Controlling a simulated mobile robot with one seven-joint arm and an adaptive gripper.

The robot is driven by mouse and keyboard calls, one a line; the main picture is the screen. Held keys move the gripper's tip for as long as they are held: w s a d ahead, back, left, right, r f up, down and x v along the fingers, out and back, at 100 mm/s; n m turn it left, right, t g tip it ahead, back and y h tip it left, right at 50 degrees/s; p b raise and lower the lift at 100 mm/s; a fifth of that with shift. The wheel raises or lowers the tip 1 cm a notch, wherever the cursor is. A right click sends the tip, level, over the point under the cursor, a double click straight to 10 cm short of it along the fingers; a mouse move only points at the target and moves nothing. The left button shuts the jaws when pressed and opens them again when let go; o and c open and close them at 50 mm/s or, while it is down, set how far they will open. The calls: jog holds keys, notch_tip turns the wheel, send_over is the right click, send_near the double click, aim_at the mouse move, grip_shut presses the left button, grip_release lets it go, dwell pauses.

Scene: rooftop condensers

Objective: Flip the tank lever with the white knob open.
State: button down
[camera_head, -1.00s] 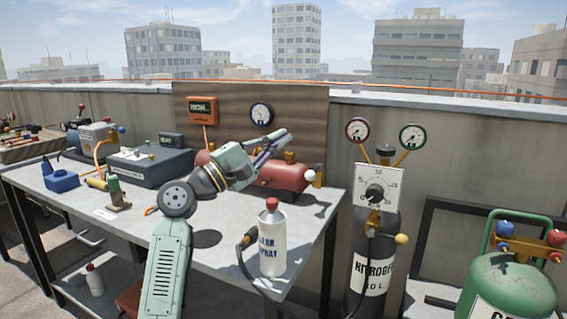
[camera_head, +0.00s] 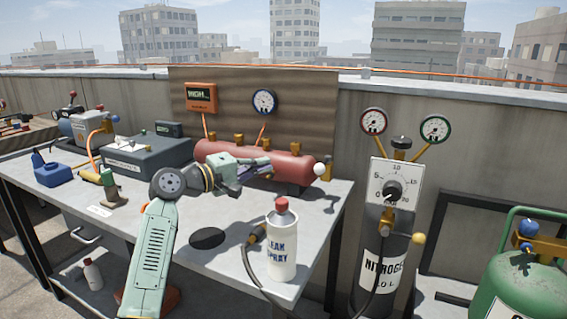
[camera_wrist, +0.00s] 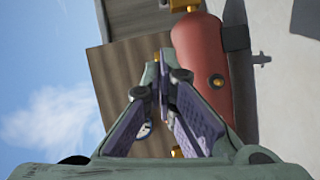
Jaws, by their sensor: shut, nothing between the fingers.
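The red tank (camera_head: 255,162) lies on its side on the bench, with several brass fittings on top. A white knob (camera_head: 319,169) shows at its right end, beside a brass valve (camera_head: 328,170). My gripper (camera_head: 268,165) is in front of the tank's middle, left of the white knob, and looks apart from the knob. In the wrist view the fingers of my gripper (camera_wrist: 160,68) come together at the tips with nothing between them. The tank (camera_wrist: 203,60) shows beyond them there. I cannot make out the white knob in the wrist view.
A leak spray bottle (camera_head: 281,240) stands on the bench's front right, near a black hose. A gauge (camera_head: 264,102) hangs on the panel behind the tank. The nitrogen cylinder (camera_head: 383,255) with a yellow knob and a green cylinder (camera_head: 530,285) stand to the right.

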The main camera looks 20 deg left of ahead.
aim_at(319, 168)
jog(key=w+d+f+p, duration=0.1)
jog(key=w+d+p, duration=0.3)
jog(key=w+d, duration=0.3)
jog(key=shift+w+d+p, duration=0.2)
jog(key=shift+d+p, duration=0.1)
jog(key=shift+d, duration=0.2)
jog(key=shift+f, duration=0.1)
jog(key=shift+s+d+f+b, duration=0.1)
jog(key=shift+d+f+b, duration=0.05)
jog(key=shift+b, duration=0.35)
